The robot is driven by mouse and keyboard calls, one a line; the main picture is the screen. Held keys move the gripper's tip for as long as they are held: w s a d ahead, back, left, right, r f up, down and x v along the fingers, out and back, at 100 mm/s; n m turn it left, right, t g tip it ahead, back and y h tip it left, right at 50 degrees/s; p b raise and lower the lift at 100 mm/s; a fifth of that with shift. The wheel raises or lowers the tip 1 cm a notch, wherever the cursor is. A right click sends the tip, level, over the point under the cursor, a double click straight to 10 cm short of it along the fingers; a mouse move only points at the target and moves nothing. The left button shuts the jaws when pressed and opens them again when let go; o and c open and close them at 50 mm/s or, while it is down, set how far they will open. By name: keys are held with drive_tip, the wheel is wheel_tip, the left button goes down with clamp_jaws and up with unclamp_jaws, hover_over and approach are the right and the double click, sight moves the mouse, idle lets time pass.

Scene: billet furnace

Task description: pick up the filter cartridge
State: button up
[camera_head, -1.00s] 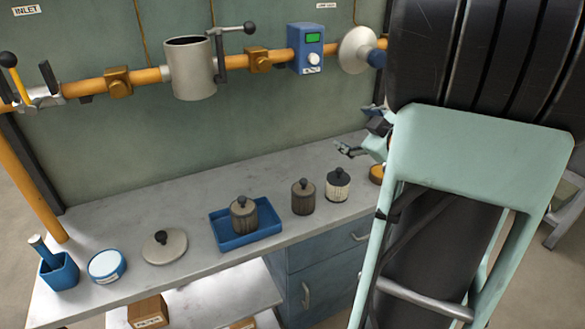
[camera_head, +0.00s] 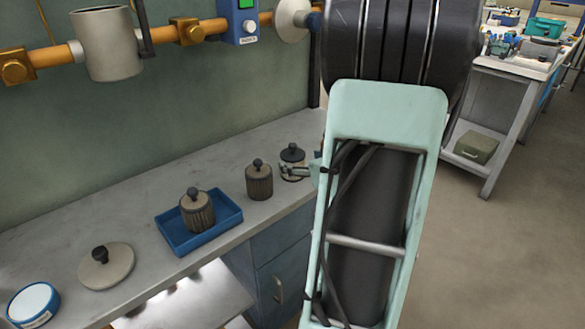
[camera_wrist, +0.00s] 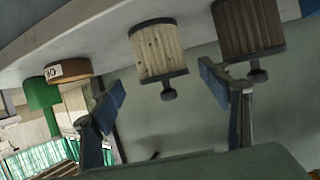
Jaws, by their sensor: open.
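A cream pleated filter cartridge with a dark cap and knob (camera_head: 292,152) stands on the bench, partly hidden behind my gripper (camera_head: 296,169). In the wrist view this cartridge (camera_wrist: 158,50) appears upside down, with its knob between the spread fingers of my gripper (camera_wrist: 163,84). The gripper is open and empty; I cannot tell whether a finger touches it. A brownish cartridge (camera_head: 259,182) stands to its left on the bench; a brown one shows beside the right finger in the wrist view (camera_wrist: 247,26). Another brownish cartridge (camera_head: 198,212) stands in a blue tray (camera_head: 180,247).
A round lid with a knob (camera_head: 112,270) and a blue-rimmed round tin (camera_head: 35,302) lie on the bench to the left. An orange pipe with a grey housing (camera_head: 108,45) runs above. An orange-brown labelled tin (camera_wrist: 72,70) is left of the fingers in the wrist view.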

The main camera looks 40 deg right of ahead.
sight(292, 157)
drive_tip(key=b+x, duration=0.2)
drive_tip(key=x, duration=0.2)
drive_tip(key=shift+w+a+f, duration=0.1)
drive_tip(key=shift+w+a, duration=0.05)
drive_tip(key=shift+w, duration=0.15)
drive_tip(key=shift+w+f, duration=0.1)
drive_tip(key=shift+w, duration=0.3)
drive_tip(key=c, duration=1.4)
drive_tip(key=shift+o, duration=0.2)
